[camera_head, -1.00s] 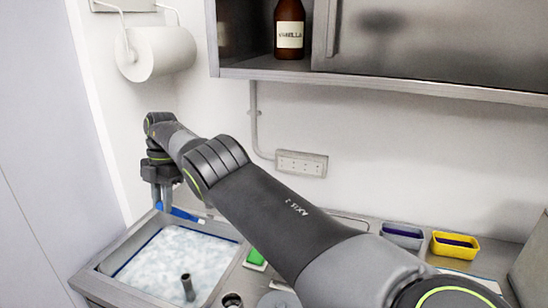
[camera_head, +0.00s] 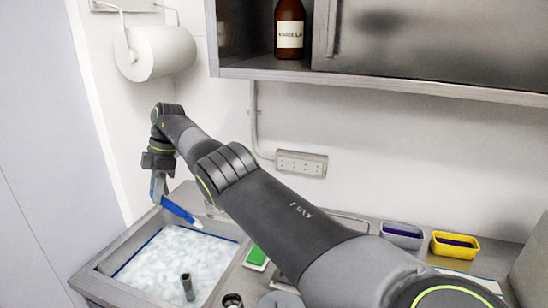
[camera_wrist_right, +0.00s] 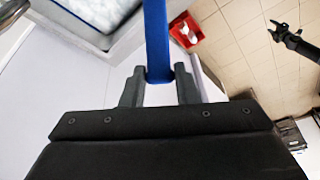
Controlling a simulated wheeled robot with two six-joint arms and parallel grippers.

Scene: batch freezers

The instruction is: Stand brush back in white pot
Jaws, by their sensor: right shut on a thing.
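My right gripper (camera_head: 158,190) is shut on a blue brush (camera_head: 180,209) above the back left corner of the sink. The brush slants down to the right, its lower end over the foamy water's back edge. In the right wrist view the blue handle (camera_wrist_right: 157,40) runs up between the two closed fingers (camera_wrist_right: 160,82). My left gripper (camera_wrist_right: 277,30) shows small at the upper right of the wrist view, empty, its fingers apart. I cannot make out a white pot in either view.
The sink (camera_head: 105,262) holds foamy water, with a grey pipe (camera_head: 187,287) standing in it. A green sponge (camera_head: 257,256) lies to its right. Grey (camera_head: 402,236) and yellow (camera_head: 455,245) tubs stand farther right. A paper roll (camera_head: 155,52) hangs above left.

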